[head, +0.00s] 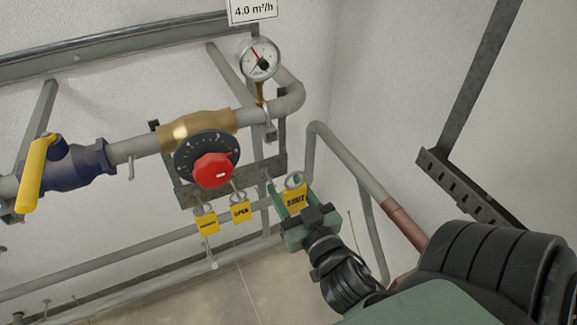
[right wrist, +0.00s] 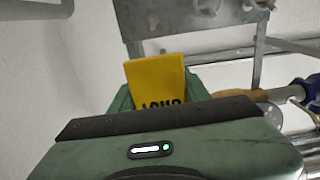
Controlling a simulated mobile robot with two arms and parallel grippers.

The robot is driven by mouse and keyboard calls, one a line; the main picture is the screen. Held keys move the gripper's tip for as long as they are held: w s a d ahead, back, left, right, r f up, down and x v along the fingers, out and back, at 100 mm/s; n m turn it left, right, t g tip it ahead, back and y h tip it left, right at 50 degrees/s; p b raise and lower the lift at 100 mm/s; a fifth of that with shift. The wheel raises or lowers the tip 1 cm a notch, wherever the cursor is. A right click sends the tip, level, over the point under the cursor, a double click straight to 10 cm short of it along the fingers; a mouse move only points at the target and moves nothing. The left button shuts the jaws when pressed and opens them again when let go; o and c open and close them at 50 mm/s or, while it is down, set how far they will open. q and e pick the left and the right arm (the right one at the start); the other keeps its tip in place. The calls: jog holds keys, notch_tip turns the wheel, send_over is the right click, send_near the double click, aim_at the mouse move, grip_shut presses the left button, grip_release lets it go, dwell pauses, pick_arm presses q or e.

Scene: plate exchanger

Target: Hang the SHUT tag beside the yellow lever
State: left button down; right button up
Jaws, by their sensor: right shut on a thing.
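The yellow SHUT tag (head: 294,199), with a ring at its top, is held by my right gripper (head: 286,190), right of the red knob. In the right wrist view the tag (right wrist: 156,82) stands between the green fingers (right wrist: 158,95), its lettering upside down and partly hidden by the gripper body. The yellow lever (head: 35,173) is at the far left, on a blue valve (head: 72,165) in the pipe. A small thin hook (head: 131,172) hangs below the pipe just right of the blue valve. My left gripper is not in view.
An OPEN tag (head: 240,211) and another yellow tag (head: 207,225) hang left of my gripper, below the red knob (head: 213,171). A gauge (head: 260,58) stands above the pipe. A grey pipe (head: 345,160) bends down at the right. Small pegs (head: 46,302) show at lower left.

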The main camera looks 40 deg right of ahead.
aim_at(265, 180)
jog(key=shift+w+d+f+b, duration=0.3)
jog(key=shift+w+f+b, duration=0.35)
jog(key=shift+w+f, duration=0.55)
jog(key=shift+w+d+f+b, duration=0.25)
jog(key=shift+w+f+b, duration=0.45)
jog(key=shift+w+f, duration=0.5)
jog(key=shift+w+d+f+b, duration=0.3)
jog(key=shift+w+f+b, duration=0.35)
jog(key=shift+w+f, duration=0.55)
jog(key=shift+w+d+f+b, duration=0.25)
jog(key=shift+w+f+b, duration=0.6)
jog(key=shift+f, duration=0.3)
jog(key=shift+w+f, duration=0.1)
jog(key=shift+f, duration=0.25)
jog(key=shift+w+f+b, duration=0.1)
jog(key=shift+b, duration=0.25)
jog(key=shift+c, duration=0.6)
jog(key=shift+w+d+f, duration=0.25)
jog(key=shift+w+f, duration=0.3)
jog(key=shift+w, duration=0.35)
grip_shut()
jog(key=shift+b, duration=0.4)
